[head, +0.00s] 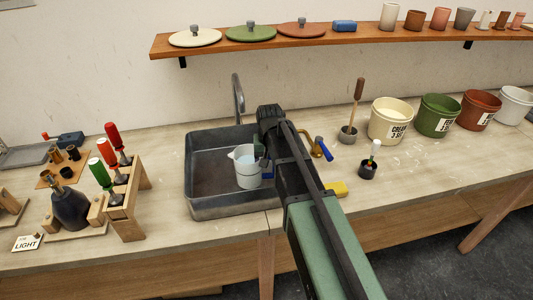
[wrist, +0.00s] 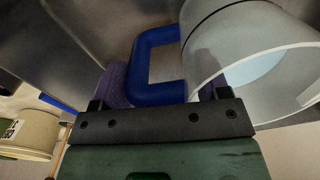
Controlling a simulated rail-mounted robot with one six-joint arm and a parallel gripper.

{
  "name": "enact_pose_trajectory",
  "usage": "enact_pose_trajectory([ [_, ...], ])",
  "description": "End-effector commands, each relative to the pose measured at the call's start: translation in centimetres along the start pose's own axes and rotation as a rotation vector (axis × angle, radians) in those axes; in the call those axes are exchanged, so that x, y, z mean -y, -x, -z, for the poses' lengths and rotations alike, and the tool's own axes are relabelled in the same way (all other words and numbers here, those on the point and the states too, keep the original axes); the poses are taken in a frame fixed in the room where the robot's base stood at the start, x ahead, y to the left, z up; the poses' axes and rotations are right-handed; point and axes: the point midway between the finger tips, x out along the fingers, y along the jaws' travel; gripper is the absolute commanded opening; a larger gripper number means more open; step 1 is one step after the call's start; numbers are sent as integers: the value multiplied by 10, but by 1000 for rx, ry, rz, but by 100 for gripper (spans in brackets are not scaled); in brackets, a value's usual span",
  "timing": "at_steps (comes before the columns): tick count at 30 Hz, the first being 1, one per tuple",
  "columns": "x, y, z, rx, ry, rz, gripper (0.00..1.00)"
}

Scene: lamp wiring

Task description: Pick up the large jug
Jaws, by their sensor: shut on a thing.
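A pale, semi-clear jug (head: 248,167) is over or in the dark sink, roughly upright, with its spout to the left and light blue liquid inside. It is the only jug I see, so I cannot compare its size. In the wrist view the jug (wrist: 245,45) shows a thick blue handle (wrist: 152,62). My gripper (wrist: 160,95) is shut on this handle. In the head view my gripper (head: 262,152) is at the jug's right side, and my arm hides part of the sink. I cannot tell whether the jug's base touches the sink floor.
The sink (head: 200,208) has raised walls around the jug and a tap (head: 238,95) behind. A brass piece with a blue lever (head: 322,149) and a yellow block (head: 338,188) lie right of my arm. Tubs (head: 390,125) stand at right; a wooden tool rack (head: 125,220) stands left.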

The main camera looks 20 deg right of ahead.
Motion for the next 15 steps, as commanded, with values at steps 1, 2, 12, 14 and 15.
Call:
enact_pose_trajectory([
  [1, 0, 20, 2, -1, 0, 1, 8],
  [2, 1, 26, 2, -1, 0, 1, 8],
  [12, 1, 112, 3, -1, 0, 1, 8],
  [14, 1, 123, 3, -1, 0, 1, 8],
  [15, 1, 128, 2, -1, 0, 1, 8],
])
